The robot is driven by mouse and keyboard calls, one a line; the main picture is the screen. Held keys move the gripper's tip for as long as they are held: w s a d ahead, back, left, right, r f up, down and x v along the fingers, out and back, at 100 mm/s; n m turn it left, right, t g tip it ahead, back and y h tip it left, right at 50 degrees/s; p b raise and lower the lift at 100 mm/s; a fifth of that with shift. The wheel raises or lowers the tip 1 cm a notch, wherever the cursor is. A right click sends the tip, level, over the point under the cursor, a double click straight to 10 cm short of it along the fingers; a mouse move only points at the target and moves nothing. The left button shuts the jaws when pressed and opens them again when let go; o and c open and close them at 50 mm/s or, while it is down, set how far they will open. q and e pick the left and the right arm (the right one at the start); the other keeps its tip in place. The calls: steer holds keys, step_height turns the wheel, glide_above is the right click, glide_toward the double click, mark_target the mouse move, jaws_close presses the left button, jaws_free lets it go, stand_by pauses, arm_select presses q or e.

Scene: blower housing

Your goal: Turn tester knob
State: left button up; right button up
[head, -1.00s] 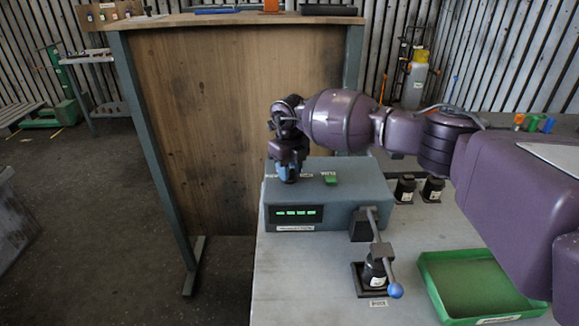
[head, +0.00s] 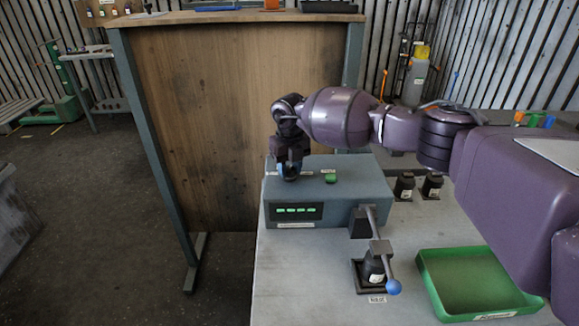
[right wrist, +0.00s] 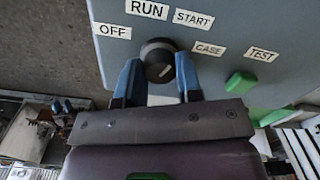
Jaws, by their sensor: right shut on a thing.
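The tester (head: 340,195) is a grey-blue box on the bench, with a lit green display (head: 296,212) on its front. Its black round knob (right wrist: 158,58) shows in the right wrist view on the labelled top panel. The labels OFF, RUN and START stand around the knob. A light mark shows on the knob's lower right edge; where it points is hard to tell. My right gripper (right wrist: 158,80) is shut on the knob, one blue finger on each side. In the head view the right gripper (head: 289,174) hides the knob. My left gripper is not in view.
A green button (head: 330,177) sits on the tester's top, right of the gripper. A lever with a blue ball (head: 393,287) and a black cylinder (head: 373,267) stand in front. A green tray (head: 430,285) lies at the right. Black parts (head: 404,185) stand behind.

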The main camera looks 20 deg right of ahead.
mark_target(290, 168)
steer(key=o, duration=0.9)
steer(key=shift+o, duration=0.2)
steer(key=shift+r, duration=0.1)
step_height(290, 168, up, 11)
steer(key=shift+b, duration=0.45)
steer(key=shift+s+f, duration=0.1)
steer(key=shift+f, duration=0.1)
